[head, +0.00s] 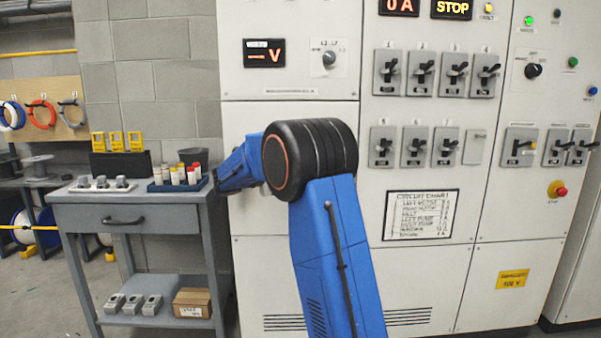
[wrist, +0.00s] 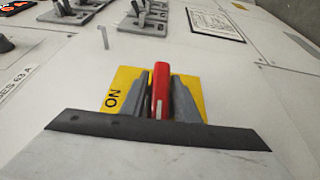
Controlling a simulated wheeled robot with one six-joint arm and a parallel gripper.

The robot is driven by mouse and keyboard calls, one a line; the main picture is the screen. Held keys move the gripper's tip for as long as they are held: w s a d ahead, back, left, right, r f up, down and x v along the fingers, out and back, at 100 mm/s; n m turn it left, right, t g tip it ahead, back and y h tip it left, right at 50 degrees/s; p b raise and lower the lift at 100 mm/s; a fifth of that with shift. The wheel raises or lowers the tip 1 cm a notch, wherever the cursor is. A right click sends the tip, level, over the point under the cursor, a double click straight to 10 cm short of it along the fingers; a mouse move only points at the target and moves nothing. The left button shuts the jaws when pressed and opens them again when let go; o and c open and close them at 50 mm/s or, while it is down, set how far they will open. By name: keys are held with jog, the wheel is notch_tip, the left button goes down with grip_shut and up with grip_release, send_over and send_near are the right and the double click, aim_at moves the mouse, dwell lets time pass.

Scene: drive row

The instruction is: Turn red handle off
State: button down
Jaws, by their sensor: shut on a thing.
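The red handle (wrist: 161,92) stands in front of a yellow plate (wrist: 115,98) marked ON in the wrist view, on the pale cabinet face. My gripper (wrist: 161,103) is shut on the red handle, with a grey finger close on each side of it. The handle's lower end is hidden by the dark edge at the bottom of the wrist view. In the head view my blue arm covers the handle and my gripper, so neither shows there.
The cabinet (head: 290,190) carries rows of black switches (head: 421,73) and a circuit chart (head: 421,215) right of my arm. A grey bench (head: 125,222) with a rack of small bottles (head: 179,182) stands close on the left. Open floor shows at the far left.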

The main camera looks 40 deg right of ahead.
jog(key=c, duration=1.6)
grip_release()
jog(key=shift+o, duration=0.2)
jog(key=w+a, duration=0.1)
jog(key=a, duration=0.7)
jog(key=w+a, duration=0.2)
jog(key=a, duration=0.7)
jog(key=shift+w+f, duration=0.15)
jog(key=shift+w, duration=0.1)
